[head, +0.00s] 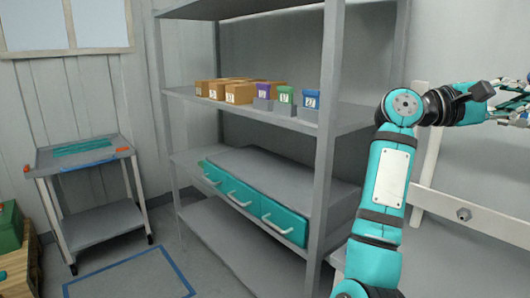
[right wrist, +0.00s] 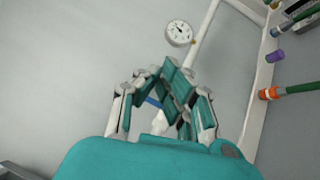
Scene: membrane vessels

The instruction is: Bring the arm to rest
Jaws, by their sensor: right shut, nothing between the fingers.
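My right arm (head: 388,180) rises at the right of the head view and bends right at the elbow. Its gripper (head: 513,104) is at the right edge of that view, partly cut off. In the right wrist view the teal and white fingers of the right gripper (right wrist: 164,84) come together, with nothing held between them. My left gripper is not in view.
A grey shelf rack (head: 328,110) holds cardboard boxes (head: 240,93), small coloured boxes (head: 285,96) and teal drawers (head: 242,194). A grey cart (head: 82,154) stands at the left. The right wrist view shows a round gauge (right wrist: 179,33), a purple cylinder (right wrist: 275,57) and a green pipe (right wrist: 299,88).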

